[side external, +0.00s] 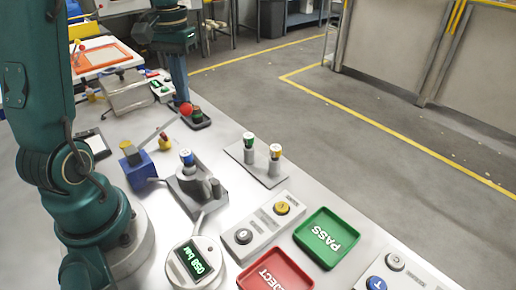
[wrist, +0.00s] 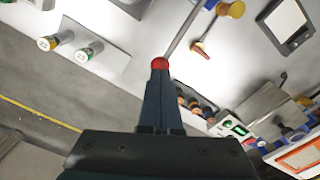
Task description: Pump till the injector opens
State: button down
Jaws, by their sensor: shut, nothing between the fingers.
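The hand pump is a blue block (side external: 136,168) with a long grey lever rising to a red ball knob (side external: 186,108). My gripper (side external: 183,97) points down, its shut, empty fingertips at the knob; in the wrist view the knob (wrist: 160,63) shows just beyond the tips, apparently touching. The injector (side external: 186,157) with a blue-and-white top stands upright in a grey fixture (side external: 187,190). The round gauge (side external: 182,270) appears to read 058 bar in green. No spray is visible at the injector; its nozzle is hidden.
Two more injectors (side external: 248,143) stand on a grey plate (side external: 240,155). A button box (side external: 258,228), a green PASS tray (side external: 348,218) and a red REJECT tray (side external: 296,262) lie at the front.

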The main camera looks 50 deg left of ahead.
aim_at(185, 104)
jog(key=shift+f, duration=3.3)
jog(key=shift+r, duration=5.2)
jog(key=shift+w+a, duration=0.1)
jog(key=shift+w, duration=0.1)
jog(key=shift+s+d+f, duration=0.25)
jog(key=shift+d+f, duration=0.3)
jog(key=shift+f, duration=0.15)
jog(key=s+d+m+t, duration=0.2)
jog(key=s+d+m, duration=0.1)
jog(key=d, duration=0.5)
jog(key=s+d+f+m+t, duration=0.1)
jog(key=s+d+m+t, duration=0.2)
jog(key=s+d, duration=0.2)
jog(key=d, duration=0.2)
jog(key=shift+d+f+t, duration=0.25)
jog(key=shift+d+t, duration=0.05)
jog(key=shift+d, duration=0.05)
jog(key=shift+s, duration=0.1)
